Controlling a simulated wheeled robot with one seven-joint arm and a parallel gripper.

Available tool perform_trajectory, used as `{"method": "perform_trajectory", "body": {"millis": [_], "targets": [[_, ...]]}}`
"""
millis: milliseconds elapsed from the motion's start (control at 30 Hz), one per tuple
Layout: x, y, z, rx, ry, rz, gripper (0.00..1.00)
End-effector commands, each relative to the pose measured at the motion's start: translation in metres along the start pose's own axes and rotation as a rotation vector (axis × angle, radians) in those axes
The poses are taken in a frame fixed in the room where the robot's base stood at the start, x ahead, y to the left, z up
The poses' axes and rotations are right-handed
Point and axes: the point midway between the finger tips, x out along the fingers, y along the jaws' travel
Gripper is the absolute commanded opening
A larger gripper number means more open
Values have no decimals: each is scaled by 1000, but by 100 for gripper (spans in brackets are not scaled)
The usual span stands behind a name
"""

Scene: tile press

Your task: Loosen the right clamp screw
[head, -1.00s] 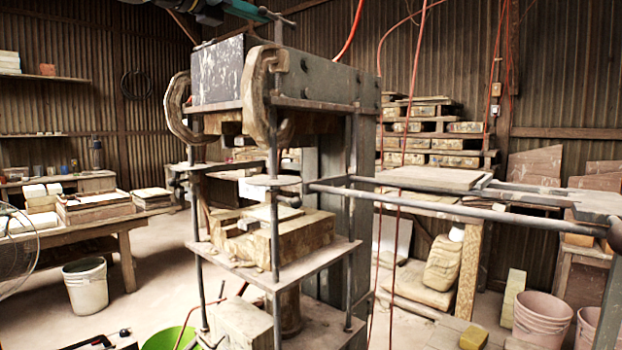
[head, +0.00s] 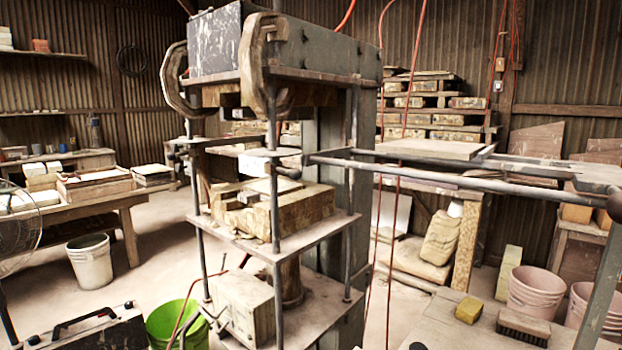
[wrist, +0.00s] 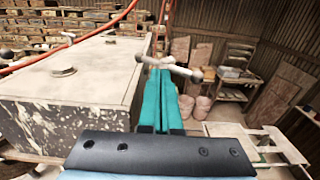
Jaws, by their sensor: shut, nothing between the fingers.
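Two rusty C-shaped clamps grip the top block of the press, a left clamp (head: 174,80) and a right clamp (head: 252,65). In the wrist view, a screw's grey T-bar handle (wrist: 168,66) with ball ends lies across the tips of my gripper (wrist: 164,75). Its teal fingers are together with nothing between them. The bar is at or just past the fingertips; I cannot tell whether they touch. My gripper is out of the head view.
The speckled press block (wrist: 65,95) with bolts on top is just left of my gripper. A long horizontal bar (head: 460,187) reaches right from the press. A green bucket (head: 178,325) and a toolbox (head: 95,335) stand low in front.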

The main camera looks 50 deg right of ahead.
Motion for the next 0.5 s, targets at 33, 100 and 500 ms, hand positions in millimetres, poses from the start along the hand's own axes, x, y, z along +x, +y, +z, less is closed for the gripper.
{"method": "perform_trajectory", "body": {"millis": [33,100,500], "targets": [[-4,0,-2,3,0,2,0],[-11,1,-3,2,0,5,0],[-49,1,-3,3,0,6,0]]}}
